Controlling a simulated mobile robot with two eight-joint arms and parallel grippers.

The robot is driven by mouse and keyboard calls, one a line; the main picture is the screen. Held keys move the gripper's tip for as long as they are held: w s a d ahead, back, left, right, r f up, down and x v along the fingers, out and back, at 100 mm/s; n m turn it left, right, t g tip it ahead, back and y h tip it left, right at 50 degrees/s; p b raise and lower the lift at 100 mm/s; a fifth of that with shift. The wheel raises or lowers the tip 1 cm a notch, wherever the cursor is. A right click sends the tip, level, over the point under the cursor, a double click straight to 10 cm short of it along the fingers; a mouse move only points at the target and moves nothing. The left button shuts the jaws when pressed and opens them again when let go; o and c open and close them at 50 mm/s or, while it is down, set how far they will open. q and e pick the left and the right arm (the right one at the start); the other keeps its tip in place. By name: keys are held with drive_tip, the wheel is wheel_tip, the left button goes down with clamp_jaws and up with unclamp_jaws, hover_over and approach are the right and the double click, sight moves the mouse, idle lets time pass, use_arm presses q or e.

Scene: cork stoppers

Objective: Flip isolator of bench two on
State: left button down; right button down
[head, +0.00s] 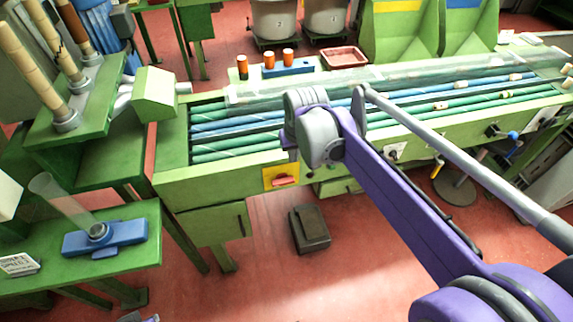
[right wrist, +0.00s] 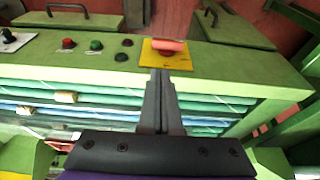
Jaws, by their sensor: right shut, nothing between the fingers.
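The isolator is a red handle (head: 285,181) on a yellow plate (head: 270,172), on the front of the green bench with the rollers. In the right wrist view the red handle (right wrist: 170,45) lies across the yellow plate (right wrist: 152,58), just beyond my fingertips. My right gripper (right wrist: 160,73) is shut and empty, pointing at the plate. A small gap seems to show between the tips and the handle; contact cannot be told. In the head view my right wrist hides most of the fingers. My left gripper is not clearly seen.
Red and green buttons (right wrist: 96,45) sit beside the plate on the bench front. Green and blue rollers (head: 235,125) fill the bench top under a clear cover. A dark pedal box (head: 309,229) stands on the red floor. A side table (head: 130,230) is at left.

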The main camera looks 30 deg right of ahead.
drive_tip(key=shift+w+d+r, duration=0.1)
drive_tip(key=shift+w+d, duration=0.15)
drive_tip(key=shift+w, duration=0.15)
drive_tip(key=shift+s, duration=0.1)
drive_tip(key=b, duration=0.1)
approach(289, 180)
drive_tip(key=x, duration=0.5)
drive_tip(key=shift+w+d, duration=0.1)
drive_tip(key=shift+w, duration=0.25)
drive_tip(key=shift+f, duration=0.75)
